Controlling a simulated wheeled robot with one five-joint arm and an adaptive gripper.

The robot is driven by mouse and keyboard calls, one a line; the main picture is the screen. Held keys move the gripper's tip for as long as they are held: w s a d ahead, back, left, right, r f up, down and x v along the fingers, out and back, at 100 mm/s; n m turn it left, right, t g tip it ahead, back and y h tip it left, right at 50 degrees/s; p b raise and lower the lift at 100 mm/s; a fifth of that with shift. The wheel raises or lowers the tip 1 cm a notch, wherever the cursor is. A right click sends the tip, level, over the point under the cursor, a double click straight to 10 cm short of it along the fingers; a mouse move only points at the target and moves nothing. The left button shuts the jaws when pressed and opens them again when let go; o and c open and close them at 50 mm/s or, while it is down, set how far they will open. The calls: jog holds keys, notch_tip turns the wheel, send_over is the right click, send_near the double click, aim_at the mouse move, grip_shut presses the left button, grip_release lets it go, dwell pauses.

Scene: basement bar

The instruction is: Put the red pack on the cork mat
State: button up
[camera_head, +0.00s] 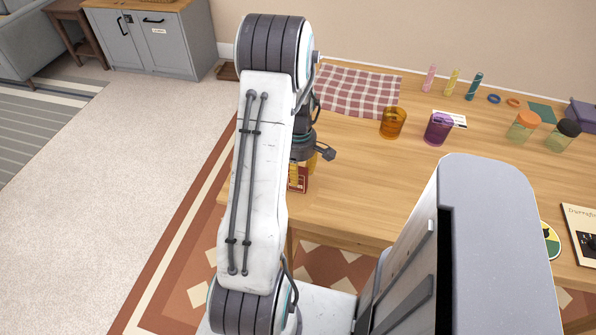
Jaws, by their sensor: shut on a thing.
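The red pack (298,179), red with a yellowish label, shows in part just right of my arm, near the left end of the wooden table. My gripper (303,158) is at its top and shut on it; the arm link hides much of both. I cannot tell whether the pack touches the table. I cannot make out a cork mat; the arm and my grey column cover parts of the table.
Farther back are a checked cloth (358,92), an amber glass (392,123) and a purple glass (438,129). Lidded jars (522,127) stand at the right. The table's front middle (350,200) is clear.

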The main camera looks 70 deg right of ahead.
jog(key=shift+f, duration=0.1)
jog(key=shift+f, duration=0.1)
jog(key=o, duration=1.1)
jog(key=shift+o, duration=0.2)
jog(key=r, duration=1.2)
jog(key=shift+d+r+p, duration=0.2)
jog(key=shift+p, duration=0.15)
